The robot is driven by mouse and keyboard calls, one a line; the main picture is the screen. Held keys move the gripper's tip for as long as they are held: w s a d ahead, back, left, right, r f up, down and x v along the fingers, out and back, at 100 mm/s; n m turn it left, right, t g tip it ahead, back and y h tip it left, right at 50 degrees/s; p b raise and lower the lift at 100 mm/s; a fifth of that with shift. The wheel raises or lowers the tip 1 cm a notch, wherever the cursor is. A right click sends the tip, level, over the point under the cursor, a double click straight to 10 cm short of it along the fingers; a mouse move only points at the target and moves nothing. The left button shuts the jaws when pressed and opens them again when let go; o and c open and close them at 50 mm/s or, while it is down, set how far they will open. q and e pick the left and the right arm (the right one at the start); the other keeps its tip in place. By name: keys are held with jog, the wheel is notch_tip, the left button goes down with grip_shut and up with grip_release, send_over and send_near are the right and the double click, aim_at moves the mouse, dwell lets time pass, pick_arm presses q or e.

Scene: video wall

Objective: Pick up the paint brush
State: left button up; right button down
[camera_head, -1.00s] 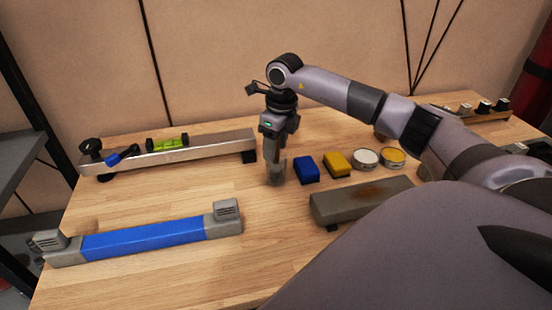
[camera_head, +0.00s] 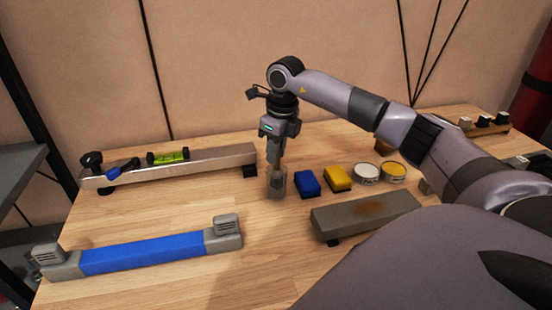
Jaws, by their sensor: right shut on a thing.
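My right gripper (camera_head: 275,164) points straight down over a small grey, see-through jar (camera_head: 276,184) that stands upright on the wooden table. Its fingers are shut on a slim thing, taken to be the paint brush, at the jar's mouth. The brush is too small and too covered by the fingers to make out clearly, and I cannot tell how much of it is inside the jar. My left gripper is not in view.
A blue sponge (camera_head: 307,184), a yellow sponge (camera_head: 338,179) and two round tins sit right of the jar. A grey block (camera_head: 366,214) lies in front. A blue bar (camera_head: 145,249) and a metal rail (camera_head: 200,163) lie left. Bare wood separates them.

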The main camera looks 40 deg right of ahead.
notch_tip(320, 180, up, 18)
jog(key=p, duration=0.1)
jog(key=shift+f, duration=0.25)
jog(key=shift+f, duration=0.1)
dwell(0.4)
